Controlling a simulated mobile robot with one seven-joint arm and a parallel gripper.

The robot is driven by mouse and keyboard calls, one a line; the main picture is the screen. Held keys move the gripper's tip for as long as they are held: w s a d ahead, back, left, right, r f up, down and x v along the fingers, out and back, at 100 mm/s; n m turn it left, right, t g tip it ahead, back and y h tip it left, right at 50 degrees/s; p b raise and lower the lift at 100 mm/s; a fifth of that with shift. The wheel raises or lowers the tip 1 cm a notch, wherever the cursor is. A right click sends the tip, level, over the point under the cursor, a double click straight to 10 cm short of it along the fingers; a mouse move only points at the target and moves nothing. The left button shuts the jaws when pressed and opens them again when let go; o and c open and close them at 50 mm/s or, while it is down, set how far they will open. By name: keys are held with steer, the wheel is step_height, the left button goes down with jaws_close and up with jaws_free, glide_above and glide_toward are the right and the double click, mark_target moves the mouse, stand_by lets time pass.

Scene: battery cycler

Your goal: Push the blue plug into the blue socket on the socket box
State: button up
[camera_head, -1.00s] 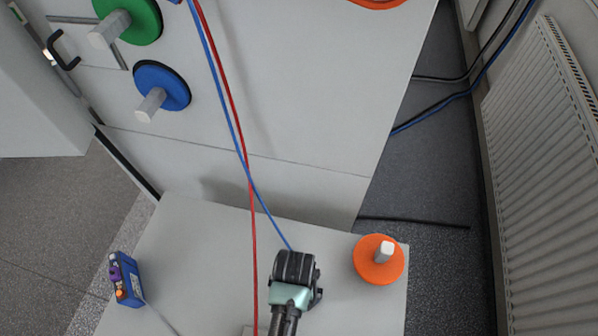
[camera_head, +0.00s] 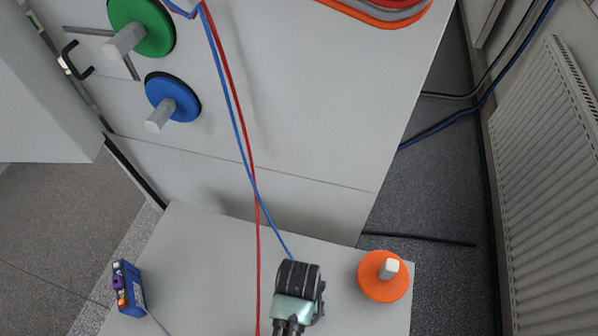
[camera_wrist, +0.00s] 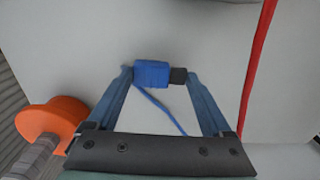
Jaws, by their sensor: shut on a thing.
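My gripper (camera_wrist: 160,76) is shut on the blue plug (camera_wrist: 151,72), which lies crosswise between the two blue fingers, with a dark end to the right. A thin blue cable trails from the plug. In the head view my gripper (camera_head: 299,285) is over the light grey tabletop near the bottom middle, and the plug is hidden behind it. The small blue socket box (camera_head: 130,289) stands at the tabletop's left side, well left of my gripper. Purple and orange sockets show on its left face. I cannot make out a separate blue socket.
An orange disc with a grey peg (camera_head: 384,275) is on the tabletop right of my gripper. Behind is a grey cabinet (camera_head: 300,120) with green (camera_head: 142,25) and blue (camera_head: 174,96) discs.

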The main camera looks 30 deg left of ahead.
step_height(320, 180, up, 6)
steer(key=shift+r, duration=0.6)
steer(key=shift+r+n, duration=0.15)
steer(key=shift+n, duration=0.35)
steer(key=shift+n+p, duration=0.35)
steer(key=shift+n, duration=0.25)
steer(key=n, duration=0.2)
steer(key=f+n+p, duration=0.1)
steer(key=n, duration=0.2)
steer(key=shift+w+d, duration=0.1)
steer(key=shift+d, duration=0.05)
steer(key=n, duration=0.2)
steer(key=f+n+p, duration=0.1)
steer(key=n, duration=0.2)
steer(key=shift+d+f+n+p, duration=0.1)
steer(key=shift+n+p, duration=0.2)
steer(key=n, duration=0.2)
steer(key=f+n+p, duration=0.1)
steer(key=n, duration=0.2)
steer(key=shift+d, duration=0.2)
steer(key=n, duration=0.2)
steer(key=f+n+p, duration=0.1)
steer(key=n, duration=0.4)
steer(key=shift+s+d+f, duration=0.2)
steer(key=shift+f, duration=0.15)
steer(key=shift+f+b, duration=2.35)
steer(key=shift+f, duration=0.05)
